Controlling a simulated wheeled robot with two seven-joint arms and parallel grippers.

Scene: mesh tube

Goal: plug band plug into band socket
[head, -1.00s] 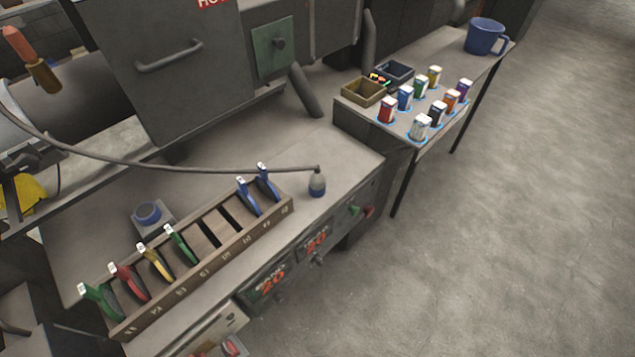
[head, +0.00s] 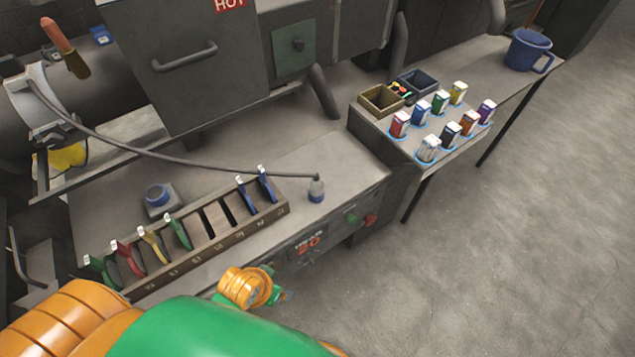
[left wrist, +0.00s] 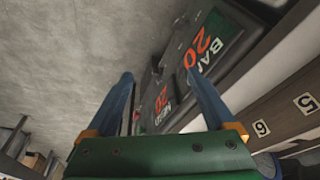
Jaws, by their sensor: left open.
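The band plug (head: 317,190), a small grey plug with a bluish lower part, stands upright on the bench at the end of a dark cable (head: 180,152). A round blue fitting on a grey block (head: 157,198) sits on the bench further left; it may be the band socket, but I cannot be sure. My left gripper (left wrist: 158,82) is open and empty in the left wrist view, its two blue fingers apart before the bench front. In the head view my left arm covers the bottom, with its wrist below the bench's front edge, short of the plug. My right gripper is not in view.
A slotted rack (head: 215,238) with several coloured-handled tools stands along the bench front. A side table (head: 465,68) holds bins, several coloured containers and a blue mug (head: 528,50). A large grey machine (head: 180,85) stands behind. Floor at right is clear.

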